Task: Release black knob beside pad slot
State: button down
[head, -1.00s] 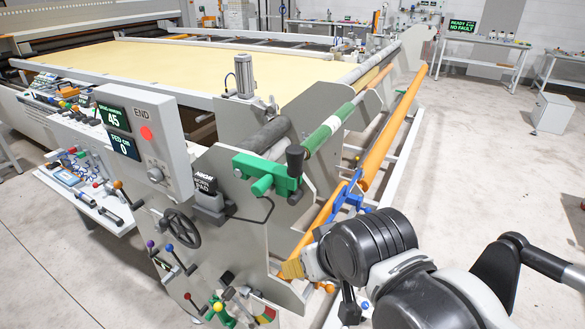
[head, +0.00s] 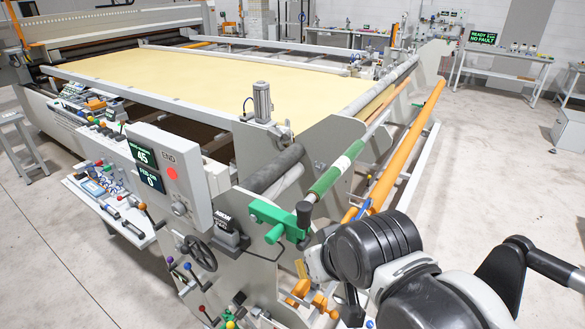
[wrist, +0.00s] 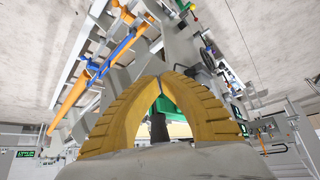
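The black knob (head: 304,214) stands at the right end of a green bracket (head: 276,222) on the machine's end plate, beside the end of a green roller. In the wrist view, a dark upright part that looks like the knob (wrist: 158,128) shows through the gap between my fingers, with green (wrist: 172,108) behind it. My gripper (wrist: 160,78) has ribbed yellow fingers whose tips meet or nearly meet. In the head view, a yellow finger shows below the knob, apart from it; my arm hides the rest. A black block with white lettering (head: 228,240) sits left of the bracket. I cannot make out the pad slot.
A control panel with screens (head: 167,180) and a black handwheel (head: 199,254) stand left of the bracket. An orange rail (head: 408,142) runs back on the right. Several coloured levers stick out low at the front. Open floor lies to the right.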

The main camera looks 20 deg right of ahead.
notch_tip(320, 180, up, 16)
jog(key=w+p, duration=0.2)
jog(key=p, duration=1)
jog(key=n+g+y, duration=0.1)
jog(key=n+g, duration=0.3)
send_over(304, 225)
jog(key=w, duration=0.6)
jog(key=shift+w+a+f, duration=0.15)
jog(key=shift+a+f, duration=0.1)
jog(key=shift+f, duration=0.2)
jog(key=x, duration=1)
jog(key=shift+w+f+b, duration=0.1)
jog(key=shift+f+b, duration=0.1)
jog(key=shift+b, duration=0.15)
jog(key=s, duration=0.1)
jog(key=s+d, duration=0.1)
jog(key=s+p, duration=0.1)
jog(key=s, duration=0.1)
jog(key=shift+d+r, duration=0.2)
jog(key=shift+r, duration=0.2)
jog(key=shift+w+f, duration=0.1)
jog(key=shift+d, duration=0.1)
